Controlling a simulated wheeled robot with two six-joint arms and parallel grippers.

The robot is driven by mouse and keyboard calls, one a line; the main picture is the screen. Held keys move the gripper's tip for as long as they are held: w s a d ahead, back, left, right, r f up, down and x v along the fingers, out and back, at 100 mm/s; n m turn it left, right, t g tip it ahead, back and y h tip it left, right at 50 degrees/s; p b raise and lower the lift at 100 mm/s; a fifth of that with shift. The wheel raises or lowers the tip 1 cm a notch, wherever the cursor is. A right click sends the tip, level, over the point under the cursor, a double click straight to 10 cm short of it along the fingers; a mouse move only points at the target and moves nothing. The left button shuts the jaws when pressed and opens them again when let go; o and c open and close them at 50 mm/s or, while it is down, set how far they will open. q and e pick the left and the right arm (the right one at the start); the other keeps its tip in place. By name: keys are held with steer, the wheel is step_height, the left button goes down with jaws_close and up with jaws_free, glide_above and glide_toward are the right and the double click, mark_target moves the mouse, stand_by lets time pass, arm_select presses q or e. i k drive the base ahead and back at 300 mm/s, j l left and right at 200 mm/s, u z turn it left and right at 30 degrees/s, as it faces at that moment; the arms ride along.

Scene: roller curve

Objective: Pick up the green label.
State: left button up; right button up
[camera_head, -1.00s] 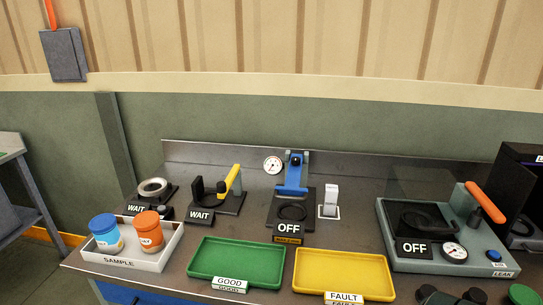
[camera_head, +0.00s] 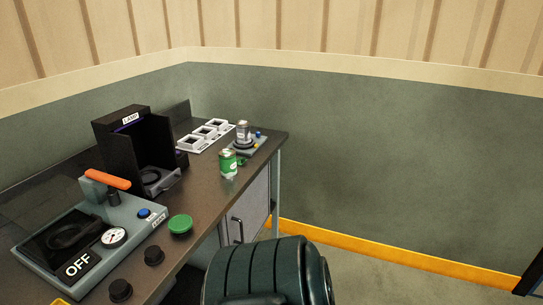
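A can with a green label (camera_head: 228,164) stands upright near the right end of the workbench, in front of the small fixture there. A second, grey-topped can (camera_head: 242,131) stands on that fixture, behind the green one. A flat green disc (camera_head: 180,224) lies on the bench front, nearer to me. I see no gripper fingers in this view. A dark ribbed part at the bottom centre is probably a link of my own arm; it is apart from the green-labelled can in the picture.
An OFF tester (camera_head: 92,232) with a gauge and orange handle fills the near left bench. A black LAMP box (camera_head: 138,150) stands behind it. A white slotted tray (camera_head: 205,135) lies at the back. Dark knobs (camera_head: 153,255) sit near the front edge. Floor to the right is open.

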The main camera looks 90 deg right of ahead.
mark_target(240, 161)
steer(key=z, duration=2.55)
steer(key=u, duration=3.5)
steer(key=z, duration=0.3)
steer(key=k+l+z, duration=0.15)
steer(key=l+z, duration=0.2)
steer(key=k+l+z, duration=0.1)
steer(key=l+z, duration=0.5)
steer(key=z, duration=0.15)
steer(key=k+l, duration=0.05)
